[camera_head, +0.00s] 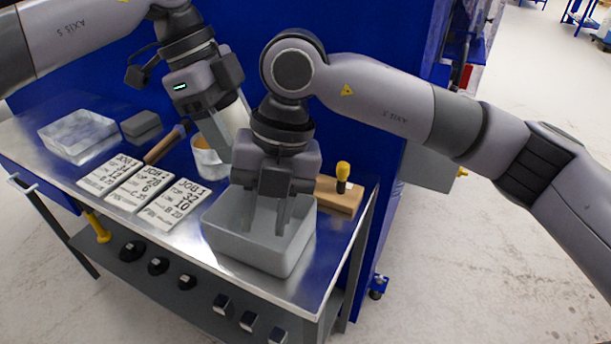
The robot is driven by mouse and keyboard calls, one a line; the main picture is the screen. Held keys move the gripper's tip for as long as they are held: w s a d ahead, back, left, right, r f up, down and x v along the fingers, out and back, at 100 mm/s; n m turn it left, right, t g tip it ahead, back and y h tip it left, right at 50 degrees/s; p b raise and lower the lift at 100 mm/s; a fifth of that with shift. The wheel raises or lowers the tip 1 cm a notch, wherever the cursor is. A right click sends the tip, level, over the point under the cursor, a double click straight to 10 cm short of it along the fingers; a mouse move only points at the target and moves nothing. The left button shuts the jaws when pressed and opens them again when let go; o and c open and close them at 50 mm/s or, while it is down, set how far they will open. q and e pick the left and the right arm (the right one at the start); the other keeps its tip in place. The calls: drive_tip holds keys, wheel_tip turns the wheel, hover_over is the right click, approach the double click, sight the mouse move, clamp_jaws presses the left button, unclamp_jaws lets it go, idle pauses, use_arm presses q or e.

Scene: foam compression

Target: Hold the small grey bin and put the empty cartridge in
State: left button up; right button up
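The small grey bin (248,250) stands open-topped at the right front of the metal table. My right gripper (267,222) points down into it, its two fingers apart with nothing visible between them. The fingertips are inside the bin's outline; whether they touch a wall is unclear. My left gripper (226,150) is behind and left of the right one, tilted downward. A whitish cylinder, apparently the cartridge (237,116), lies along its fingers and tilts with it, seemingly gripped. The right gripper hides the cylinder's right side and the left gripper's far finger.
A metal can (205,160) with orange inside stands behind the bin. Three job cards (143,188) lie left of it, near a wooden-handled tool (165,145), a dark grey block (141,126) and a clear tray (78,137). A wooden block (340,196) with a yellow-topped tool is at right.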

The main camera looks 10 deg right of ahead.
sight(300, 253)
drive_tip(key=w+d+m+h, duration=0.1)
drive_tip(key=w+d+m, duration=0.1)
drive_tip(key=d, duration=0.1)
drive_tip(key=w+d+m, duration=0.3)
drive_tip(key=shift+w+d+f+h, duration=0.1)
drive_tip(key=shift+w+d+h, duration=0.05)
drive_tip(key=shift+w+h, duration=0.25)
drive_tip(key=f, duration=0.4)
drive_tip(key=s+f, duration=0.1)
drive_tip(key=f, duration=0.2)
drive_tip(key=a+f, duration=0.1)
drive_tip(key=f, duration=0.3)
drive_tip(key=shift+s+f, duration=0.3)
clamp_jaws()
